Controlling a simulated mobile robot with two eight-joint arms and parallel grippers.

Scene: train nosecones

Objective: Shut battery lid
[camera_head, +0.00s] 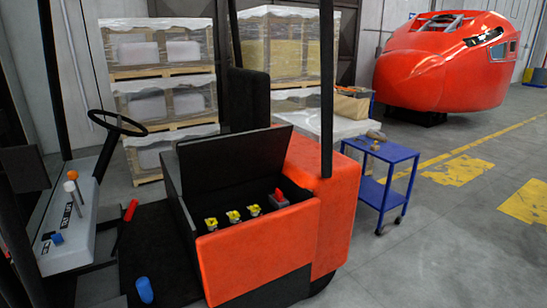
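The battery lid (228,158) is a flat dark panel on the orange forklift (325,190). It stands raised and tilted at the back of the battery compartment, so the compartment is open. Inside the dark compartment sit several yellow caps (233,216) in a row and a red connector (279,196) on a grey block. The compartment's orange front wall (255,240) faces me. Neither of my grippers shows in this view, so their places relative to the lid are hidden.
The forklift's steering wheel (118,123), lever console (70,228) and dark posts (327,80) stand around the compartment. A blue cart (380,153) is at right. Wrapped pallets (160,95) are stacked behind. A red train nosecone (440,65) is at back right. Floor at lower right is clear.

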